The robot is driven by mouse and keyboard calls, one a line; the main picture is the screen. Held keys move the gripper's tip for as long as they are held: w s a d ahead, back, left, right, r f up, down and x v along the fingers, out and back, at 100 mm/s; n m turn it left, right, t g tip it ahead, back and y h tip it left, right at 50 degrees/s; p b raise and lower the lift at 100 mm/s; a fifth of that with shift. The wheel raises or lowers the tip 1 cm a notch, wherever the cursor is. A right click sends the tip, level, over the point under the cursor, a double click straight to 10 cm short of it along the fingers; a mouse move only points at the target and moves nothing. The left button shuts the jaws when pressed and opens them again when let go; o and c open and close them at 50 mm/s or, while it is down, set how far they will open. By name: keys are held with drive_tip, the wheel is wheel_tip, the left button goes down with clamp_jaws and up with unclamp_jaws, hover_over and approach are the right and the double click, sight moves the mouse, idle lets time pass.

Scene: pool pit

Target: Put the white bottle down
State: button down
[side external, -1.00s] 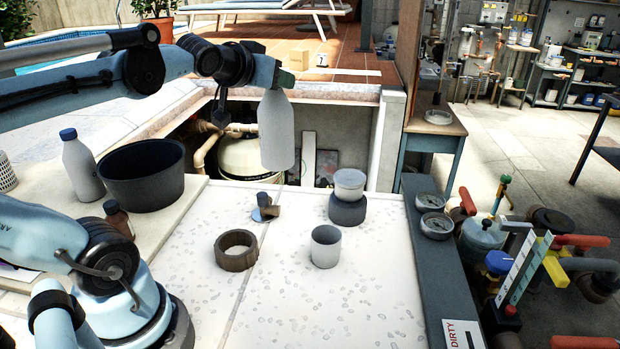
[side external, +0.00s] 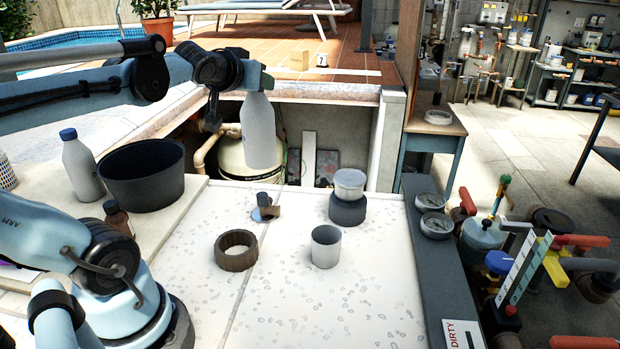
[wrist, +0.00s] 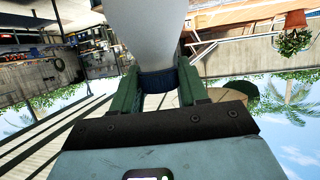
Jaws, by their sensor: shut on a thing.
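The white bottle (side external: 261,135) hangs upright from my gripper (side external: 262,84), high above the far edge of the white work surface (side external: 320,285). A second white bottle (side external: 82,168) with a blue cap stands at the left beside a black bowl.
On the surface are a brown ring (side external: 237,250), a grey cup (side external: 326,247), a dark jar with a grey top (side external: 348,197) and a small dark-topped item (side external: 266,206). The black bowl (side external: 142,177) stands left. Gauges and pipes line the right. The front surface is clear.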

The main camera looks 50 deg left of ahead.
drive_tip(key=shift+a+f, duration=0.1)
drive_tip(key=shift+f, duration=1.1)
drive_tip(key=s+a+f, duration=0.2)
drive_tip(key=a+f, duration=0.9)
drive_tip(key=shift+s, duration=0.35)
drive_tip(key=shift+a+f, duration=0.1)
drive_tip(key=c, duration=0.6)
unclamp_jaws()
